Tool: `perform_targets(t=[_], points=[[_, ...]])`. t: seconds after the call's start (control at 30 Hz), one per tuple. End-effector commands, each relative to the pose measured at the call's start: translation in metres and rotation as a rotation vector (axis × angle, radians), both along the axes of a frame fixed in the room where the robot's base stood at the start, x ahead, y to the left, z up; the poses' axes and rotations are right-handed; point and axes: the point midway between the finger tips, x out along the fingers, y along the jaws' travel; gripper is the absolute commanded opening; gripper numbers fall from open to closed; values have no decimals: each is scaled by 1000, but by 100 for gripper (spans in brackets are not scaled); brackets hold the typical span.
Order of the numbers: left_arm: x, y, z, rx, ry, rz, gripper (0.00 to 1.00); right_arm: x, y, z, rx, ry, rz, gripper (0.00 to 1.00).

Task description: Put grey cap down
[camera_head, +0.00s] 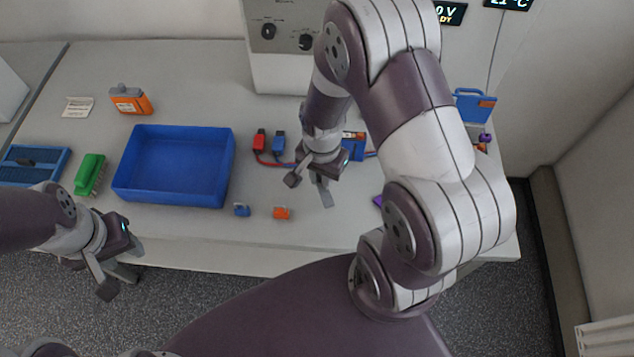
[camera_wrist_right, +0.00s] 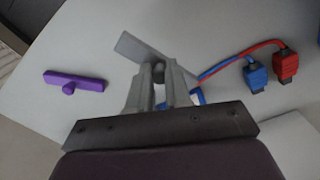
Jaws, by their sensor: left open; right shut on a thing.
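The grey cap (camera_wrist_right: 150,53) is a flat bar with a round knob. My right gripper (camera_wrist_right: 158,80) is shut on the knob, and the bar sticks out past the fingertips, slanted. In the head view my right gripper (camera_head: 318,176) is over the front part of the table, with the cap (camera_head: 326,196) at its tips. Whether the cap touches the table I cannot tell. A purple cap (camera_wrist_right: 75,81) of like shape lies apart from it. My left gripper (camera_head: 118,277) is open and empty at the table's front left edge.
A blue tray (camera_head: 122,186) stands left of centre. Small blue (camera_head: 241,209) and orange (camera_head: 281,213) pieces lie near the front edge. Red (camera_head: 259,141) and blue (camera_head: 279,144) plugs with leads lie behind. A green brush-like object (camera_head: 89,173) is left of the tray.

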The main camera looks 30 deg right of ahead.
Motion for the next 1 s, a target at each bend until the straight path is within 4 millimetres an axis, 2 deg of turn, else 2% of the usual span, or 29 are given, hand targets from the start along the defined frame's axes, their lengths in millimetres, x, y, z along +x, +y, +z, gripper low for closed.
perform_targets(t=[0.13,0.33,0.7,0.73,0.8,1.0], points=[[0,0,3,0,0,0,43,9,6,-12,0,4,-1,0],[0,0,7,0,0,0,43,8,6,-45,0,3,-2,0],[0,0,3,0,0,0,43,9,6,-51,0,0,-3,0],[0,0,4,0,0,0,43,9,6,-51,0,0,-3,25],[0,0,4,0,0,0,43,9,6,-50,0,0,-3,44],[0,0,4,0,0,0,43,9,6,-50,0,0,-3,44]])
